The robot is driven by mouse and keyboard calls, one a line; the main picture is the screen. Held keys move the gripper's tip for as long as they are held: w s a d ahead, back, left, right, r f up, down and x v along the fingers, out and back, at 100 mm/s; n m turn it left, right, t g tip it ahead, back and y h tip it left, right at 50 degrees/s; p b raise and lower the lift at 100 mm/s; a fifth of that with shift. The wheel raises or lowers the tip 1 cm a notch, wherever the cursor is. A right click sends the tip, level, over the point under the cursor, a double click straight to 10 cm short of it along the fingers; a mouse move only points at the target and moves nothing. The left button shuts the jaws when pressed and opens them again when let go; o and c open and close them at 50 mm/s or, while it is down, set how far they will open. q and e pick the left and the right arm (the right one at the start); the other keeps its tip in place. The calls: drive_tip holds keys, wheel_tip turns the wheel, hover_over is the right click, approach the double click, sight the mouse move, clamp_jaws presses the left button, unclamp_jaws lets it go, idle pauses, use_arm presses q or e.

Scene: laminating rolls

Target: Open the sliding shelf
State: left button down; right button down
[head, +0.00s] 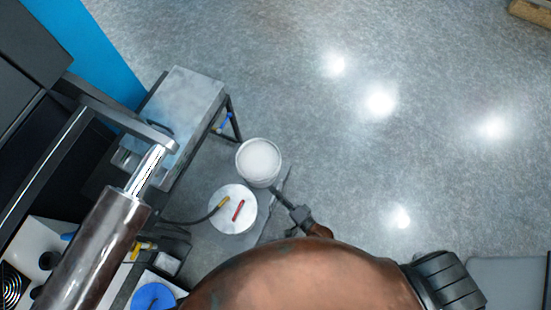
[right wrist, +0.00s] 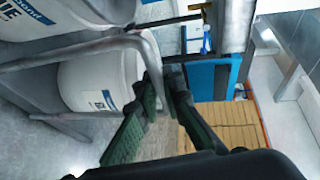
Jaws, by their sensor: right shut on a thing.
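The sliding shelf (head: 273,224) is low down in the head view, a grey flat tray bearing white buckets. In the right wrist view its bent grey metal tube (right wrist: 150,62) runs across in front of white containers. My right gripper (head: 283,195) is beside the buckets, at the shelf's right edge, and small in the head view. In the right wrist view its green fingers (right wrist: 166,85) are shut on the tube. The exact contact is partly hidden by the fingers. My left gripper is not in view.
A white bucket (head: 259,161) and a round white lid (head: 232,208) sit at the shelf. A dark brown roll (head: 95,250) with a metal core is at left, near a grey bar (head: 125,122). A grey table (head: 185,95) stands behind.

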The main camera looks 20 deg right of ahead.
drive_tip(key=shift+s, duration=0.1)
drive_tip(key=c, duration=2.1)
unclamp_jaws()
drive_tip(key=v, duration=1.2)
drive_tip(key=shift+a, duration=0.1)
